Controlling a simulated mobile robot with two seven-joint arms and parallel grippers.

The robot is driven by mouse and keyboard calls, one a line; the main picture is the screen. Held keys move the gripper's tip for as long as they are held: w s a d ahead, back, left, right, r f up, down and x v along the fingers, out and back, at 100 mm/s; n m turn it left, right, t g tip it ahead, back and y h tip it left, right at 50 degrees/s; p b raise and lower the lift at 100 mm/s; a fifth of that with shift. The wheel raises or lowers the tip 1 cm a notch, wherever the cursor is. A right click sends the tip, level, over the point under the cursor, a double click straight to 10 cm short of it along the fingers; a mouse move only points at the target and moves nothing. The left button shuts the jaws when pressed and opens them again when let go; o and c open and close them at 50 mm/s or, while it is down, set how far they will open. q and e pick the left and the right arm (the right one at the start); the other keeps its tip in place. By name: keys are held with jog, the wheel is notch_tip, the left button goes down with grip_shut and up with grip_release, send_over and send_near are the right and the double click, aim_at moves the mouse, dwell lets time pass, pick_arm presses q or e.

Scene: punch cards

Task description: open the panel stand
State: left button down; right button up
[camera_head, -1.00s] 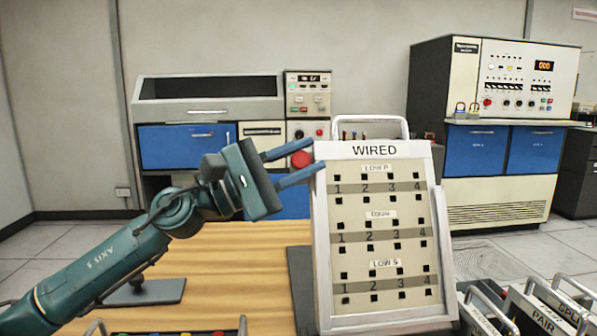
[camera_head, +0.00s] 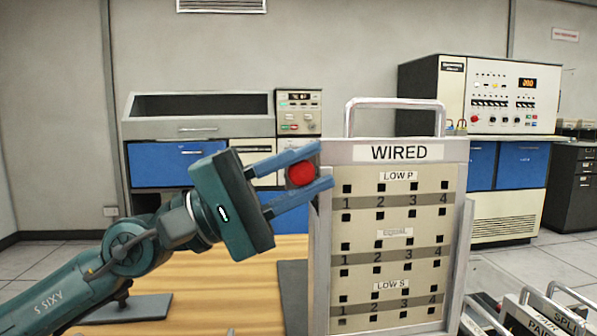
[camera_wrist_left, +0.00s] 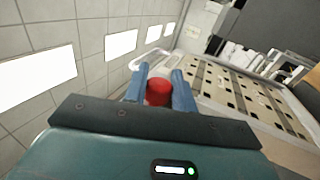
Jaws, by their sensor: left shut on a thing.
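The panel stand (camera_head: 465,254) stands upright on the table, holding a cream panel (camera_head: 363,187) marked WIRED with a metal loop handle (camera_head: 396,103) on top. The panel has several rows of small square holes. My left gripper (camera_head: 326,166) is at the stand's upper left edge. Its blue fingers are shut on a red knob (camera_head: 301,174). In the left wrist view the red knob (camera_wrist_left: 158,92) sits between the fingertips, beside the panel (camera_wrist_left: 240,92). Whether the knob joins the stand is hidden by the fingers. My right gripper is not in view.
Several handled panels (camera_head: 545,315) lie at the lower right. The wooden table (camera_head: 225,290) is mostly clear left of the stand. Cabinets with blue doors (camera_head: 172,163) and a console (camera_head: 500,105) stand farther back.

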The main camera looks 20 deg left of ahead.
pick_arm(q)
jog(key=shift+s+d+m, duration=0.25)
jog(key=shift+s+m, duration=0.15)
jog(key=shift+s, duration=0.1)
jog(key=shift+s+d+f, duration=0.1)
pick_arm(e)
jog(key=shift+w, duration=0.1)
pick_arm(q)
jog(key=c, duration=1.2)
grip_release()
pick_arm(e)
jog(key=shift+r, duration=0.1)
pick_arm(q)
jog(key=shift+f, duration=0.1)
